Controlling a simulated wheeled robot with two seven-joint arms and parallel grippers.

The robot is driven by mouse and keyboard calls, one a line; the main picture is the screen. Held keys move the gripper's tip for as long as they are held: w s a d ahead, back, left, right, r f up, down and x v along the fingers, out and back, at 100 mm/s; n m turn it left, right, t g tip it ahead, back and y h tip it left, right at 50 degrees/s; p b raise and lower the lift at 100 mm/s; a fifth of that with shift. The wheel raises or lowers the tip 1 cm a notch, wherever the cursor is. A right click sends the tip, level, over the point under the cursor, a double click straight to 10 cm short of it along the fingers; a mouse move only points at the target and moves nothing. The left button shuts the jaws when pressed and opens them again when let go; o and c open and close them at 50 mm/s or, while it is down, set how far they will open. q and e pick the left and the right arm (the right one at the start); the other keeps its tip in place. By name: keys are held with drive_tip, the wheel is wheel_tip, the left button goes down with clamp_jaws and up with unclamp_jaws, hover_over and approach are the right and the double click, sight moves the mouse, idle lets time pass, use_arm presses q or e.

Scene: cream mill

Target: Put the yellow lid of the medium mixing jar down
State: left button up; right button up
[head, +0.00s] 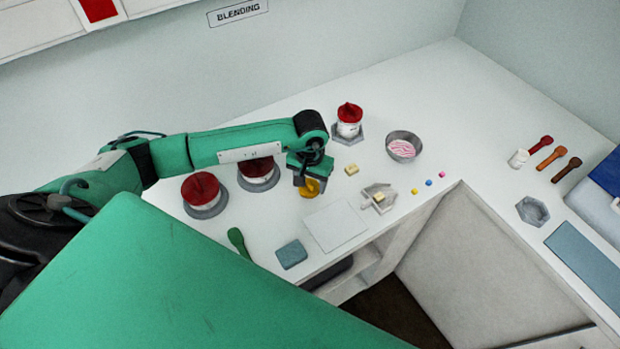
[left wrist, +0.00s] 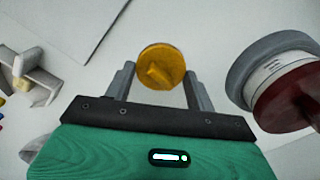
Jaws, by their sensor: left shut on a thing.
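The yellow lid (head: 311,188) is round with a raised grip bar. My left gripper (head: 309,180) points down over the white counter and is shut on it. In the left wrist view the lid (left wrist: 160,66) sits between the two fingertips of the left gripper (left wrist: 161,74). I cannot tell whether the lid touches the counter or is just above it. I cannot make out which container is the medium mixing jar. My right gripper is not in view.
Red-topped containers (head: 201,188) (head: 258,170) stand left of the gripper, and a red-lidded jar (head: 349,120) behind. A white square mat (head: 336,226), grey scoop-like holder (head: 379,197), blue-grey block (head: 291,254) and bowl (head: 404,146) lie around.

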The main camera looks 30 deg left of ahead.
sight(310, 181)
use_arm(q)
drive_tip(key=shift+f, duration=0.15)
drive_tip(key=o, duration=1)
drive_tip(key=shift+c, duration=0.2)
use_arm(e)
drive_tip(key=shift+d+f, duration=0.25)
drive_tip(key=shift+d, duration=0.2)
use_arm(q)
drive_tip(key=shift+r, duration=0.35)
wheel_tip(310, 181, up, 12)
drive_tip(key=b, duration=0.4)
drive_tip(key=shift+b, duration=0.4)
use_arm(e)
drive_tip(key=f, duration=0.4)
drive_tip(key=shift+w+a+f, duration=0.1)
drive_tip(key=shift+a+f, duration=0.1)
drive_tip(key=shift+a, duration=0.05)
